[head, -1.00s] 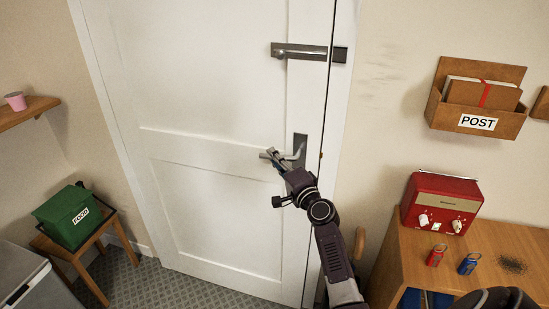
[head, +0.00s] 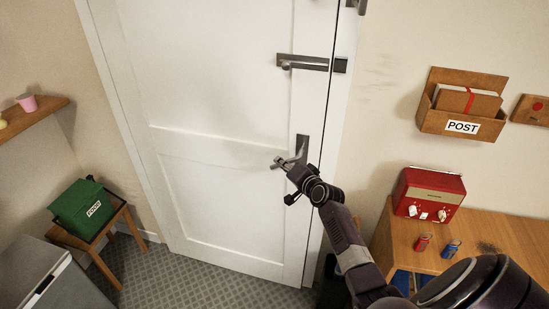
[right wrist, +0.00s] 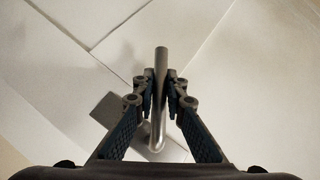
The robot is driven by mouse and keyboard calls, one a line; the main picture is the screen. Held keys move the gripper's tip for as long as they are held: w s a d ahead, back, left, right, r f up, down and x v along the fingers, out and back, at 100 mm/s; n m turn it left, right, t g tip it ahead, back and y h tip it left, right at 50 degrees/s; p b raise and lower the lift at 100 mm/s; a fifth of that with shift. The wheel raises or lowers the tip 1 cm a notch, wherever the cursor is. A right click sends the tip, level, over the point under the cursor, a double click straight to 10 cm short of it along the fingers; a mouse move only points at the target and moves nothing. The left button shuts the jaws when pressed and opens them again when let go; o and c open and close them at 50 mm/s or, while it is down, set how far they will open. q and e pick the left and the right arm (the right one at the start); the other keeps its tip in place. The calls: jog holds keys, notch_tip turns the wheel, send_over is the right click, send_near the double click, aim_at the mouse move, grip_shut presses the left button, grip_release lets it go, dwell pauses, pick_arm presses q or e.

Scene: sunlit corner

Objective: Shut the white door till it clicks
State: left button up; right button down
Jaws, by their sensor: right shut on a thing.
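The white door (head: 222,200) fills the middle of the head view. It stands at its frame, with a thin dark line along its right edge; I cannot tell whether it is latched. Its grey lever handle (head: 301,150) is on the right side at mid height. My right gripper (head: 284,164) is at the lever. In the right wrist view, my right gripper (right wrist: 162,82) has its two fingers closed around the lever (right wrist: 161,58), one on each side. A slide bolt (head: 303,62) sits higher on the door. My left gripper is not in view.
A wooden table (head: 400,243) with a red radio (head: 428,195) and two small cans stands at the right. A post box (head: 462,122) hangs above. At the left are a green food box (head: 85,208) on a stool and a shelf (head: 35,115). The floor before the door is clear.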

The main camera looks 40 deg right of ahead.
jog(key=shift+r, duration=0.15)
jog(key=shift+s+d+p, duration=0.1)
jog(key=shift+p, duration=0.3)
jog(key=shift+d+f, duration=0.15)
jog(key=shift+f, duration=0.1)
jog(key=shift+f+n+g, duration=0.15)
jog(key=shift+n+g, duration=0.15)
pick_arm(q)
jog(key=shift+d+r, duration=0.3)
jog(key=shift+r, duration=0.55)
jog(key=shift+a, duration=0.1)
